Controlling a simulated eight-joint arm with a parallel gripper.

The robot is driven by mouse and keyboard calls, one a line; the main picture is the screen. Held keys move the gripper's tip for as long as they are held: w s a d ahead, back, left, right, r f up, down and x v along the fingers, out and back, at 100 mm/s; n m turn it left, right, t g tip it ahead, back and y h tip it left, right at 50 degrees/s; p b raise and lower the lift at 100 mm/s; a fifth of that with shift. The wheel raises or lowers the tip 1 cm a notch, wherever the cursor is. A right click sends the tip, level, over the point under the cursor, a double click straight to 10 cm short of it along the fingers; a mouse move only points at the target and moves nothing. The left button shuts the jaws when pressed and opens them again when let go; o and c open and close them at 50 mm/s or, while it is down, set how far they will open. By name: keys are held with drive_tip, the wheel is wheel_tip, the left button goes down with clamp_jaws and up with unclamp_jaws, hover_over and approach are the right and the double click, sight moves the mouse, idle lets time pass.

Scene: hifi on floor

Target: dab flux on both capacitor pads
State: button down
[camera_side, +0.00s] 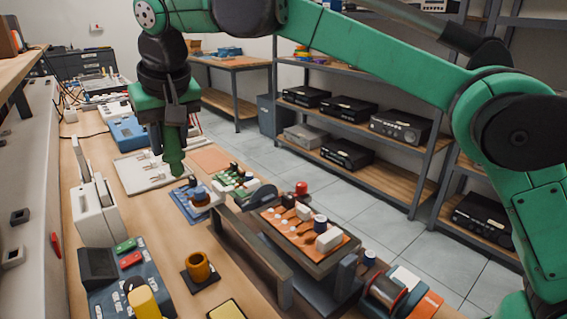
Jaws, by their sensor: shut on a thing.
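My gripper (167,138) points down at the upper left, above the bench. It is shut on a green, pen-like thing (174,158) whose narrow tip points down. The tip hangs near the right edge of a pale board (140,178), and I cannot tell the gap beneath it. An orange-brown circuit board (291,236) lies clamped in a grey vise (250,250). It carries a white block, dark parts and a dark cylinder with a pale top. I cannot pick out the two capacitor pads for sure.
A blue board (184,207) and a green board (222,183) lie between my gripper and the vise. An amber cup (199,266), a white upright device (97,215) and a blue-grey control box (125,275) stand at left. A wire spool (385,290) stands at right.

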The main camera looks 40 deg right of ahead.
drive_tip(key=shift+s+d+f+m+h, duration=0.3)
drive_tip(key=shift+s+d+f+m, duration=0.45)
drive_tip(key=shift+s+d+f, duration=1.5)
drive_tip(key=shift+s+d+f+m+h, duration=0.3)
drive_tip(key=shift+s+d+f+m, duration=0.5)
drive_tip(key=shift+s+d+f, duration=1.5)
drive_tip(key=shift+s+d+f+m+h, duration=0.3)
drive_tip(key=shift+s+d+f+m, duration=0.6)
drive_tip(key=shift+s+d, duration=1.5)
drive_tip(key=shift+w+d+f, duration=0.45)
drive_tip(key=shift+w+d, duration=0.15)
wheel_tip(320, 180, up, 4)
drive_tip(key=shift+r, duration=0.25)
drive_tip(key=shift+w, duration=0.1)
